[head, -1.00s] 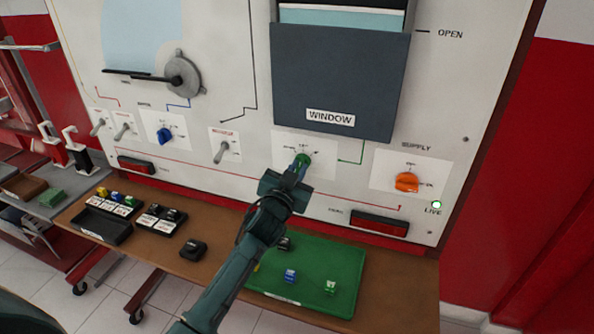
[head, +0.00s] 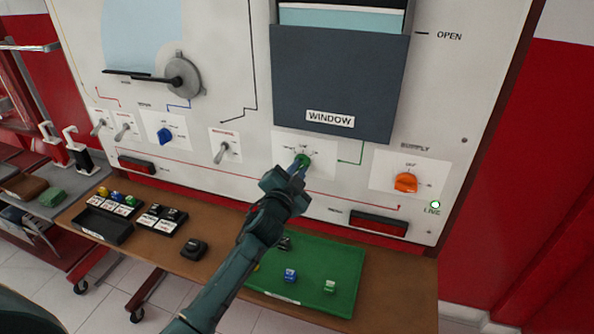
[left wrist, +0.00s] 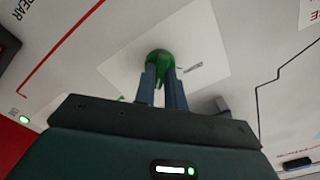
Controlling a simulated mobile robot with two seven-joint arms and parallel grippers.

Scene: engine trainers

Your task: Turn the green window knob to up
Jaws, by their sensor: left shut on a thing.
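The green window knob (head: 304,160) sits on a white plate on the upright panel, below the dark window pocket with the WINDOW label (head: 330,118). My left gripper (head: 298,167) is at the knob, its fingers shut on it. In the left wrist view the two blue-grey fingers (left wrist: 164,88) flank the knob's grip, and the green knob (left wrist: 159,60) shows beyond and between them. The fingers hide part of the knob and its pointer, so I cannot tell its exact setting. My right gripper is not in view.
An orange supply knob (head: 406,183) is to the right, beside a lit green lamp (head: 435,205). A grey toggle switch (head: 221,152) and blue knob (head: 165,135) are to the left. Below, a green mat (head: 335,262) holds small blocks on the brown bench.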

